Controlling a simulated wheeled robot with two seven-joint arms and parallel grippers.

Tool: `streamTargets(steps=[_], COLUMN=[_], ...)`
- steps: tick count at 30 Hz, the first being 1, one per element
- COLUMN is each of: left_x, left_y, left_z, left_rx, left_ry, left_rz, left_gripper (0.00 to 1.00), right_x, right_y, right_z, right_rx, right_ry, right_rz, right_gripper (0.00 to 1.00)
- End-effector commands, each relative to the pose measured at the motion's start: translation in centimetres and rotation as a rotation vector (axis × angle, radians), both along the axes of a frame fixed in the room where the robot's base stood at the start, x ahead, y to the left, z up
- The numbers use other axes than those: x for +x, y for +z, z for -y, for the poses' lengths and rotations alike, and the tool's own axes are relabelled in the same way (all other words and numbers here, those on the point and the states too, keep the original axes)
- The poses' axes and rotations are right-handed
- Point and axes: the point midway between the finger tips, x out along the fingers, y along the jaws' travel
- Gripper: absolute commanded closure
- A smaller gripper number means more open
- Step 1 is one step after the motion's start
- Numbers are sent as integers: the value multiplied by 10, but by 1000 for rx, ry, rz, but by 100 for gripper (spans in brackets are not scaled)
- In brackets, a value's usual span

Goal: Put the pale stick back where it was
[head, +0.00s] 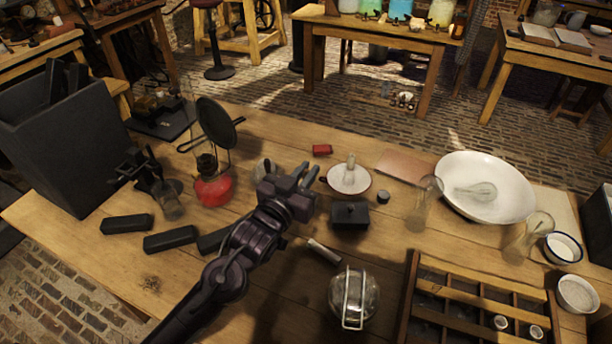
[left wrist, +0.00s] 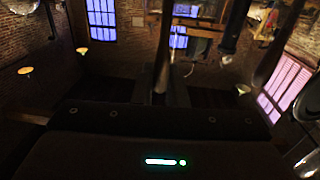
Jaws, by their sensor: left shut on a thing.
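My left gripper (head: 300,182) reaches in over the middle of the table, left of the shallow white dish (head: 334,186). It is shut. In the left wrist view a slim, shaded greyish bar (left wrist: 164,55) stands up between the fingers; it looks like the pale stick, but its colour is dim. In the head view the held thing is mostly hidden by the gripper. A short pale rod with a dark end (head: 323,251) lies on the table, apart from the gripper. My right gripper is not in view.
A black lidded box (head: 350,215) stands below the dish, near the gripper. A red-based lamp (head: 213,190) and dark blocks (head: 170,239) are left. A large white bowl (head: 512,180) is right.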

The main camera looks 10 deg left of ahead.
Motion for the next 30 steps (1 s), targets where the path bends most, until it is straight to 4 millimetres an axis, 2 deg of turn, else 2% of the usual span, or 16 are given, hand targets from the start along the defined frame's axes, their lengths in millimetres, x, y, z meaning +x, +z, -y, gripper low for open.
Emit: streamTargets(steps=[3,15,16,20,30], left_x=[0,0,0,0,0], left_y=[-11,-16,-15,-15,-11], left_z=[0,0,0,0,0], left_rx=[0,0,0,0,-1], left_ry=[1,1,1,1,1], left_rz=[0,1,1,1,2], left_gripper=[100,100,84,67,66], right_x=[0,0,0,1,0], right_y=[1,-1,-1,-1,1], right_z=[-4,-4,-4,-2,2], right_rx=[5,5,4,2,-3], right_ry=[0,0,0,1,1], right_rz=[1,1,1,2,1], right_gripper=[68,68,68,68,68])
